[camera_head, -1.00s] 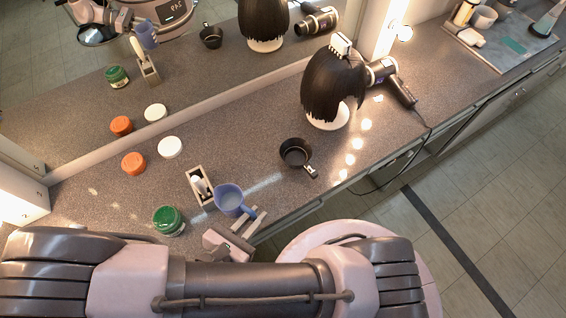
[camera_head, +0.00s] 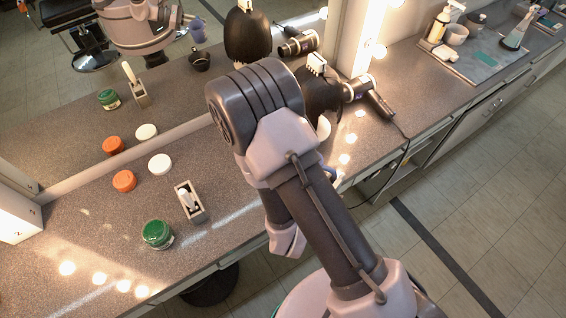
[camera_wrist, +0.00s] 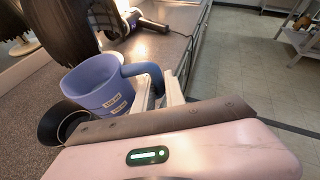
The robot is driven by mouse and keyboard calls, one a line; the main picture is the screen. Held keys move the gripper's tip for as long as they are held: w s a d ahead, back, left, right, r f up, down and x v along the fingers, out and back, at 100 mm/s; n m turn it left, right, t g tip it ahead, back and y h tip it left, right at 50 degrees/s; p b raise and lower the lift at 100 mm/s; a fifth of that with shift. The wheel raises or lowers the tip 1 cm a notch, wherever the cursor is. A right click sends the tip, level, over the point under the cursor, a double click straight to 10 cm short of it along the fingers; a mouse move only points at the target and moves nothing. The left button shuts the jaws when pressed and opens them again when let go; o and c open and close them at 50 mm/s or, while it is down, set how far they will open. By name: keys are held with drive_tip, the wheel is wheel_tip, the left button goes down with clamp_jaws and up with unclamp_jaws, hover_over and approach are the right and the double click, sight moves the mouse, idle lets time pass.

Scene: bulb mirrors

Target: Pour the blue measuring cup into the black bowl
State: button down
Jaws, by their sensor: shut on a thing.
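The blue measuring cup (camera_wrist: 112,98) with small labels is in the wrist view, its handle between the two pale fingers of my gripper (camera_wrist: 162,92). The cup looks roughly upright; its contents cannot be made out. In the head view my arm hides the bowl and most of the cup; only a sliver of blue (camera_head: 332,174) shows. The mirror reflects the cup above the bowl.
A dark wig on a stand (camera_head: 318,95) and a hair dryer (camera_head: 368,93) stand close behind the bowl. A green jar (camera_head: 157,234), a small holder (camera_head: 190,203), an orange lid (camera_head: 124,181) and a white lid (camera_head: 160,163) lie on the left counter (camera_head: 90,225).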

drive_tip(key=shift+w+a+r+n+h+p, duration=0.15)
drive_tip(key=shift+a+r+n+p, duration=0.15)
drive_tip(key=shift+r+p, duration=0.35)
drive_tip(key=shift+w+a+r+n+h+p, duration=0.2)
drive_tip(key=shift+a+r+n+p, duration=0.15)
drive_tip(key=shift+p, duration=0.4)
drive_tip(key=shift+w+a+r+n+h+p, duration=0.15)
drive_tip(key=shift+a+r+n+p, duration=0.1)
drive_tip(key=shift+r+p, duration=0.4)
drive_tip(key=shift+w+a+r+n+g+h+p, duration=0.1)
drive_tip(key=shift+w+a+n+g+h+p, duration=0.2)
drive_tip(key=shift+w+a+n+h+p, duration=0.3)
drive_tip(key=shift+w+a+r+n+h+p, duration=0.15)
drive_tip(key=shift+a+r+n+p, duration=0.15)
drive_tip(key=shift+a+r+p, duration=0.15)
drive_tip(key=shift+w+a+r+n+h+p, duration=0.1)
drive_tip(key=shift+a+r+n+h+p, duration=0.05)
drive_tip(key=shift+a+r+n+p, duration=0.2)
drive_tip(key=shift+w+a+r+n, duration=0.15)
drive_tip(key=shift+a+r+n, duration=0.1)
drive_tip(key=shift+a+n, duration=0.1)
drive_tip(key=shift+w+a+n+h, duration=0.1)
drive_tip(key=shift+n+h, duration=0.2)
drive_tip(key=shift+h, duration=0.1)
drive_tip(key=shift+w+a+n, duration=0.15)
drive_tip(key=shift+a+n, duration=0.05)
drive_tip(key=shift+n, duration=0.1)
drive_tip(key=shift+a+h, duration=0.15)
drive_tip(key=shift+h, duration=0.15)
